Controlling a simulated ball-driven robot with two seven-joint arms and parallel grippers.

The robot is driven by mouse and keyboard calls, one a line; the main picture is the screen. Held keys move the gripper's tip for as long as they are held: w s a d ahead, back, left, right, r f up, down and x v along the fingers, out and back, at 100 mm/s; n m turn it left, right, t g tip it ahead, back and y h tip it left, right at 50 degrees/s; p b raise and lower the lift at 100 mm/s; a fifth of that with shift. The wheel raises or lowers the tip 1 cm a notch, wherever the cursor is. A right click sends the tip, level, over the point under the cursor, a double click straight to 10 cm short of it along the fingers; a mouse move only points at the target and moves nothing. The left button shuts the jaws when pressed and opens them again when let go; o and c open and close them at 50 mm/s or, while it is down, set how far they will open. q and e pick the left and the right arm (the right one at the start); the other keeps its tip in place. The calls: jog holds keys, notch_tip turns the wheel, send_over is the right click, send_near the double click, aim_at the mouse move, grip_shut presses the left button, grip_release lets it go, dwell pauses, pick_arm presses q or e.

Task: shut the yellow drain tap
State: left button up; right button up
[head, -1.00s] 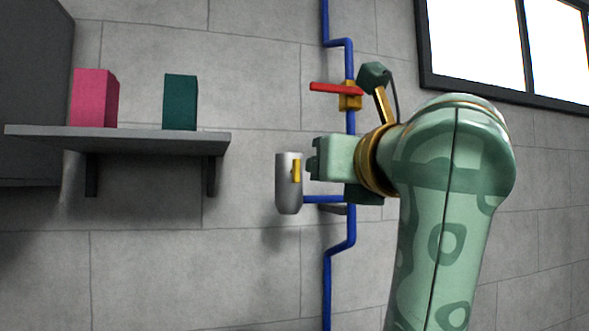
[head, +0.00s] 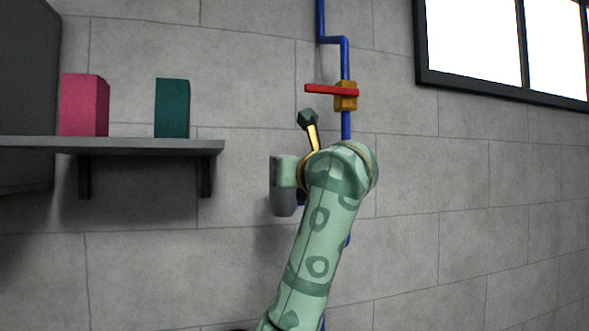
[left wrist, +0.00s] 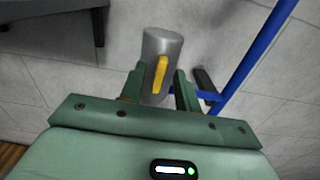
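The yellow drain tap (left wrist: 160,75) is a small lever on the face of a grey cylinder (left wrist: 164,46), seen in the left wrist view. The cylinder's lower end shows in the head view (head: 283,208), and the tap there is hidden behind my gripper. My left gripper (left wrist: 159,72) is open, with one green finger on each side of the tap and visible gaps to it. Contact with the cylinder cannot be told. In the head view my left gripper (head: 284,170) overlaps the cylinder. My right gripper is not in view.
A blue pipe (head: 346,58) runs down the wall, with a red lever (head: 331,90) on a yellow-brown valve body (head: 346,96) above my arm. A grey shelf (head: 150,147) at left holds a pink box (head: 84,105) and a dark green box (head: 172,108). A window is at upper right.

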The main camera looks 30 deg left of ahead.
pick_arm(q)
jog(key=c, duration=0.7)
grip_shut()
jog(key=shift+m, duration=0.4)
jog(key=shift+w+d+f+m+p, duration=0.1)
jog(key=shift+m+p, duration=2.6)
jog(key=shift+m, duration=1.2)
jog(key=shift+w+d+m+p, duration=0.1)
jog(key=shift+m+p, duration=2.6)
jog(key=shift+m, duration=1.2)
jog(key=shift+f, duration=0.1)
